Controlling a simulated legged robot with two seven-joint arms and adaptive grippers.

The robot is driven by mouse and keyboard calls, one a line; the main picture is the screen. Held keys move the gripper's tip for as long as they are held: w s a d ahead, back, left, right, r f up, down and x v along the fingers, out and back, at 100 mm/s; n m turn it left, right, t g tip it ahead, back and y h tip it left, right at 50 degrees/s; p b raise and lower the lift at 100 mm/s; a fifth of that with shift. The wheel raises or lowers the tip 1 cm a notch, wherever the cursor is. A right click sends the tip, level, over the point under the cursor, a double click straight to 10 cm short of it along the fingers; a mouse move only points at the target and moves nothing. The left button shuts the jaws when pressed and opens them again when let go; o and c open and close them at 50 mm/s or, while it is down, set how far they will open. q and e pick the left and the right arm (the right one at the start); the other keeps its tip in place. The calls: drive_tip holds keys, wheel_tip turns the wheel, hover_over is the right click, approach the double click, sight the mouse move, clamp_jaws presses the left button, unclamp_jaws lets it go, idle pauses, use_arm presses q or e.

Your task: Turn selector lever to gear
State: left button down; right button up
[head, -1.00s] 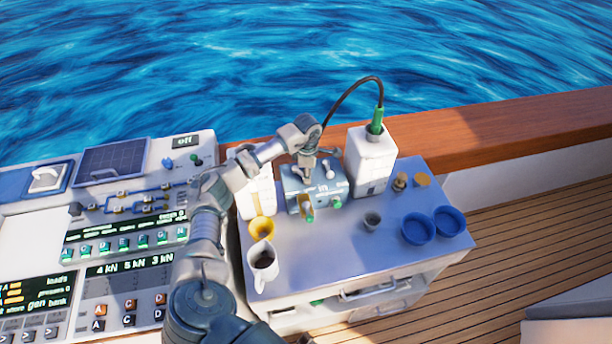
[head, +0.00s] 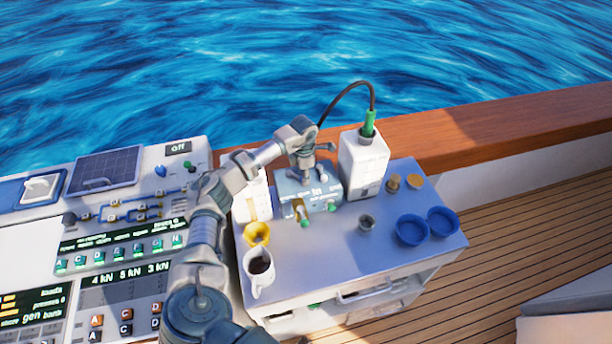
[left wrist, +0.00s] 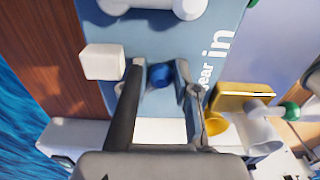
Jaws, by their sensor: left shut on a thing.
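The blue-grey engine box (head: 322,188) stands on the grey bench, and its lettered face shows "in" and part of "gear" in the left wrist view (left wrist: 222,45). My left gripper (head: 303,172) reaches down onto this box from above. In the left wrist view, the two dark fingers of the gripper (left wrist: 160,88) stand on either side of a round blue part (left wrist: 158,74), which looks like the selector lever; they are shut on it. The rest of the lever is hidden by the gripper. My right gripper is not in view.
A white container (head: 361,165) with a green nozzle and black hose stands right of the box. A yellow funnel (head: 256,233) and a white mug (head: 258,270) are at the bench's left. Blue bowls (head: 411,230) sit at the right. The bench's front middle is clear.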

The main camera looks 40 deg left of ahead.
use_arm(q)
drive_tip(key=shift+s+a, duration=0.15)
drive_tip(key=shift+a, duration=0.25)
drive_tip(key=c, duration=1)
unclamp_jaws()
drive_tip(key=shift+o, duration=1)
drive_tip(key=shift+s+a, duration=0.1)
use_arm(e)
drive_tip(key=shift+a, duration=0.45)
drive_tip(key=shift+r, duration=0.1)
use_arm(q)
drive_tip(key=shift+r, duration=0.15)
wheel_tip(320, 180, up, 7)
drive_tip(key=shift+r, duration=0.2)
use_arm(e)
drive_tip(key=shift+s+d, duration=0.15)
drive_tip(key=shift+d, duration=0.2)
